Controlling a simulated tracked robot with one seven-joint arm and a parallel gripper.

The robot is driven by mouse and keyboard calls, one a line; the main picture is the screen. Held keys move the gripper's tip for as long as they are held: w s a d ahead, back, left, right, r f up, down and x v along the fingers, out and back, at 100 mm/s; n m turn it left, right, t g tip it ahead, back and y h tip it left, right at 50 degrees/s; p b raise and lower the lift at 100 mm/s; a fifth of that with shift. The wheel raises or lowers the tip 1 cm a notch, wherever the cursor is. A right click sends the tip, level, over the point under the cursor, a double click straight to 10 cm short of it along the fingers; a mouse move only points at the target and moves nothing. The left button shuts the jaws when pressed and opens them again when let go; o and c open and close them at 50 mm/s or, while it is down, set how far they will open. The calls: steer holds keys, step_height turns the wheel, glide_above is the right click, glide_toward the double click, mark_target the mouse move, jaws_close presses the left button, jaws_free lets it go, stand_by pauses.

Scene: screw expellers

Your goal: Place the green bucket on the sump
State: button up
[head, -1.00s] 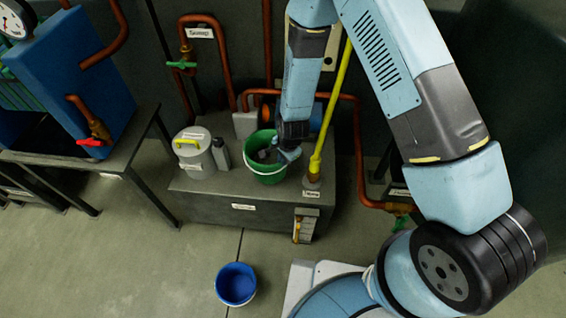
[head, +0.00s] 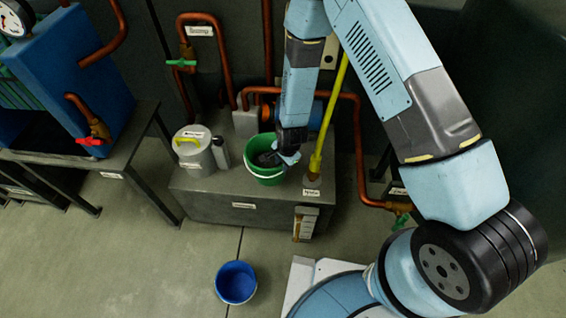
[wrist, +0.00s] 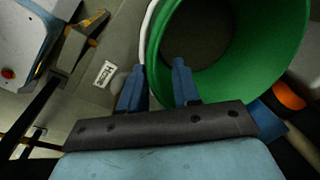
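The green bucket (head: 267,174) stands upright, as far as I can tell, on the top of the grey sump (head: 195,184), between a white canister and a yellow pole. My gripper (head: 270,158) reaches down over the bucket's right side, and its tips are partly hidden inside the bucket. In the wrist view the green bucket (wrist: 245,80) fills the upper right. My gripper's two blue fingers (wrist: 158,84) are spread apart, one outside the rim and one over the inside, with the bucket wall and white handle between them. A gap shows between the fingers, so it looks open.
A white canister (head: 194,160) and a grey bottle (head: 221,153) stand left of the bucket. A yellow pole (head: 328,120) rises close on the right. Copper pipes (head: 358,140) run behind and right. A blue bucket (head: 236,284) stands on the floor in front.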

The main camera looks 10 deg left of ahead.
step_height(320, 180, up, 12)
steer(key=s+d, duration=0.1)
steer(key=d, duration=0.1)
steer(key=shift+s, duration=0.15)
stand_by(0.6)
steer(key=w+d+r+n+t, duration=0.15)
steer(key=d+r, duration=0.35)
steer(key=r, duration=0.5)
steer(key=w+d+r+n, duration=0.1)
steer(key=w+d+r, duration=0.1)
steer(key=d+r, duration=0.65)
steer(key=w+d+r+n+t, duration=0.1)
steer(key=w+d+r, duration=0.15)
steer(key=r, duration=0.95)
steer(key=s+d+r+n+t+h, duration=0.1)
steer(key=s+d+r+n+t, duration=0.1)
steer(key=s+d+r, duration=1.5)
steer(key=shift+s+d+n+h, duration=0.4)
steer(key=shift+s+d+n, duration=0.15)
steer(key=shift+d+n, duration=0.15)
